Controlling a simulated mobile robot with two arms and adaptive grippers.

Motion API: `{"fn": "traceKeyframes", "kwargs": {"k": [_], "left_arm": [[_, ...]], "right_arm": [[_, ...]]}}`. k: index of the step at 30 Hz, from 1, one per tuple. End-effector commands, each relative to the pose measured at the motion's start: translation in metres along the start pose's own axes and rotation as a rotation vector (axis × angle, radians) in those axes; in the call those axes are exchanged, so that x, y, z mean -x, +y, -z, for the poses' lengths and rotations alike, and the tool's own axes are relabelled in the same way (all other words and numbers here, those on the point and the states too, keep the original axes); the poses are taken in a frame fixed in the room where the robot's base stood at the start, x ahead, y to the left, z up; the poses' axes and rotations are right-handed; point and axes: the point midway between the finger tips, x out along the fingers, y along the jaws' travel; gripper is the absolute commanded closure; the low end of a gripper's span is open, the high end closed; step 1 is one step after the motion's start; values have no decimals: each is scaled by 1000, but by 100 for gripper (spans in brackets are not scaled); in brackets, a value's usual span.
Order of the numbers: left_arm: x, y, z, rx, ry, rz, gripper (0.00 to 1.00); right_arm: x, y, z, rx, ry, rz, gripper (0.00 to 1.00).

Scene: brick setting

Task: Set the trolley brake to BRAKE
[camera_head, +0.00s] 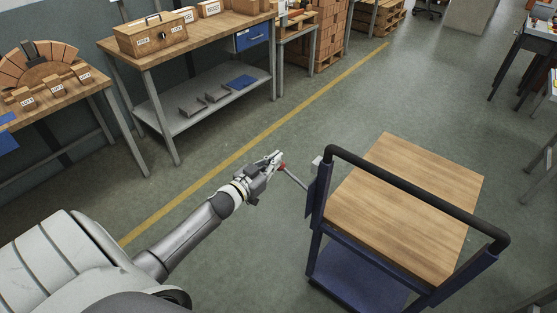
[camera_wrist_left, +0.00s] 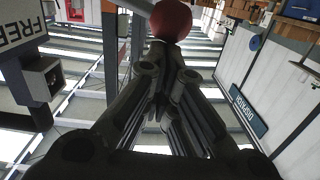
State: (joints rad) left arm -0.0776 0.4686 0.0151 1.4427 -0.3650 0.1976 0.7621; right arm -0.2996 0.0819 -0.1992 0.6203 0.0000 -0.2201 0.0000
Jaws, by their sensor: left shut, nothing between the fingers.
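The trolley (camera_head: 400,205) stands at the right, with a wooden top, dark blue frame and black push handle (camera_head: 415,190). Its brake lever (camera_head: 295,179) is a grey rod sticking out to the left from the trolley's near-left post, ending in a red knob (camera_head: 282,167). My left gripper (camera_head: 275,158) is shut and empty, right beside the knob. In the left wrist view the red knob (camera_wrist_left: 171,20) is just beyond the fingertips (camera_wrist_left: 166,75); I cannot tell whether they touch. A plate reading FREE (camera_wrist_left: 20,28) shows at the left there. My right gripper is out of view.
A workbench (camera_head: 195,40) with a wooden box (camera_head: 151,36) stands at the back left. Another bench (camera_head: 55,95) with wooden blocks is at the far left. A yellow floor line (camera_head: 215,170) runs diagonally past my arm. The green floor between benches and trolley is clear.

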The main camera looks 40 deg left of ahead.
Motion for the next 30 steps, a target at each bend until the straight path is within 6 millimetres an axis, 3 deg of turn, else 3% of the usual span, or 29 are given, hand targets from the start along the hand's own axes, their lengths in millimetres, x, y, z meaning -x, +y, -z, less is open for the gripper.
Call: {"fn": "traceKeyframes", "kwargs": {"k": [18, 30], "left_arm": [[-4, -21, -80, 513, -2, -27, 100], [-6, -18, -106, 711, 0, -37, 100]], "right_arm": [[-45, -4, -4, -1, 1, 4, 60], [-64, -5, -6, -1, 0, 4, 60]]}}
